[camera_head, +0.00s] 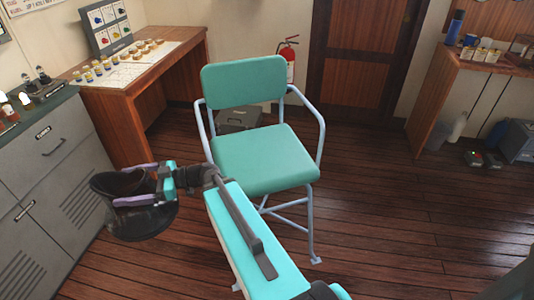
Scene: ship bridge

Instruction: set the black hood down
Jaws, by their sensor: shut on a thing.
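My gripper (150,184) is at the left of the head view, at the end of my teal arm. It is shut on the black hood (140,222), a dark, hollow, cup-like thing. The hood hangs in the air, tilted, in front of the grey cabinet and left of the green chair. The fingers overlap the hood's right side, so part of its rim is hidden.
A green chair (265,158) with pale tube arms stands in the middle. A wooden desk (135,73) with small knobs is behind at left, beside a grey cabinet (55,160). A wooden shelf (440,80) stands at right.

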